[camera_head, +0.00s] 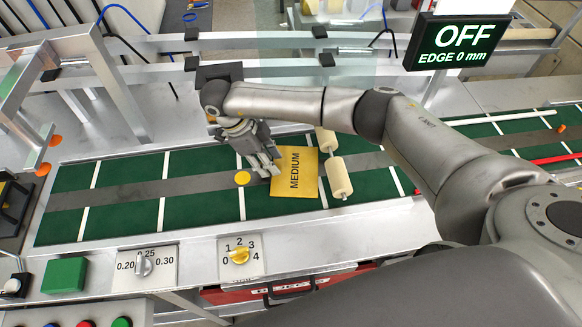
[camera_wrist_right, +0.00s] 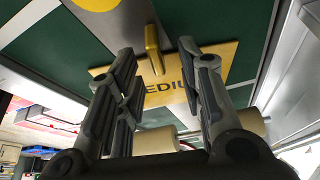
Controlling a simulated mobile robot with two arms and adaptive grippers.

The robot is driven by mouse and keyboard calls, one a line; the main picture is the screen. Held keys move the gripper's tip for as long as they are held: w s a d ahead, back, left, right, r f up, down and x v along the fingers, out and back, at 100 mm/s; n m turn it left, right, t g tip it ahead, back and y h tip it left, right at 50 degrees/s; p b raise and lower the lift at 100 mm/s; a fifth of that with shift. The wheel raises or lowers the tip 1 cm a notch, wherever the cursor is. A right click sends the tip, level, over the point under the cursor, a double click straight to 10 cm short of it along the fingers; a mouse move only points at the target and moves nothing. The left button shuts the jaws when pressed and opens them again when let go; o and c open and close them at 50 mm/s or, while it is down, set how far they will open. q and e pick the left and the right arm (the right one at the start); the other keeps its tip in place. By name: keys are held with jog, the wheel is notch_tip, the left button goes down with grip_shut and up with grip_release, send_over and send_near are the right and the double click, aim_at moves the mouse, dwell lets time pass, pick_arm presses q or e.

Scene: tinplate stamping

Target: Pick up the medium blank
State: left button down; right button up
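The medium blank (camera_head: 294,173) is a flat gold-yellow sheet marked MEDIUM, lying on the green belt. In the right wrist view the blank (camera_wrist_right: 220,62) shows behind the fingers, with an upright gold tab (camera_wrist_right: 153,48) at its edge. My right gripper (camera_head: 269,174) is at the blank's left edge in the head view. In the wrist view the right gripper (camera_wrist_right: 166,70) has its two fingers apart, with the tab showing in the gap between them. Nothing is held. Whether a finger touches the tab cannot be told. My left gripper is not in view.
Cream rollers (camera_head: 339,178) stand right beside the blank. A yellow disc (camera_head: 242,178) lies left of the gripper on the belt (camera_head: 120,205). A sign (camera_head: 462,43) reads OFF, EDGE 0 mm. Dials (camera_head: 240,256) and a green block (camera_head: 65,275) line the front. The belt's left part is clear.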

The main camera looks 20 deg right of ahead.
grip_shut()
jog(key=shift+r, duration=0.1)
